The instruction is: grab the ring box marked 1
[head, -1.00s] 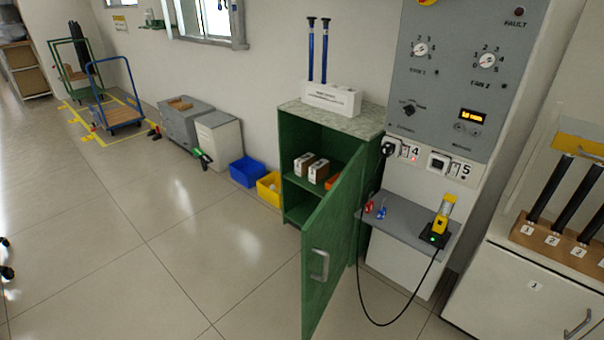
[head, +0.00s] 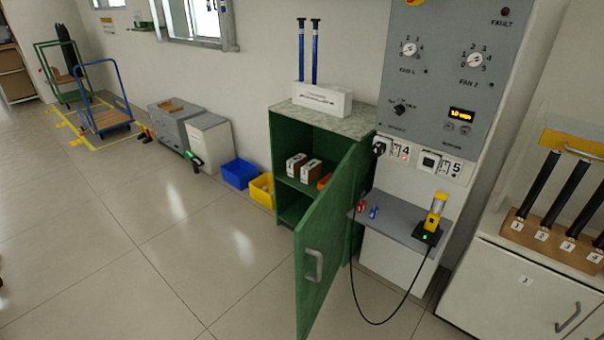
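Two small white-and-brown boxes stand side by side on the upper shelf inside the green cabinet (head: 288,129): a left box (head: 296,164) and a right box (head: 312,172). They look like ring boxes, but any marks on them are too small to read. An orange item (head: 324,181) lies to their right on the shelf, partly hidden by the door. The green cabinet door (head: 322,262) with a grey handle stands open toward me. My gripper is not in view.
A yellow lamp (head: 434,214) with a trailing cable sits on the grey shelf (head: 395,219) right of the door. Blue (head: 240,173) and yellow (head: 261,190) bins stand left of the cabinet. A white cabinet (head: 500,290) is at right. The floor in front is clear.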

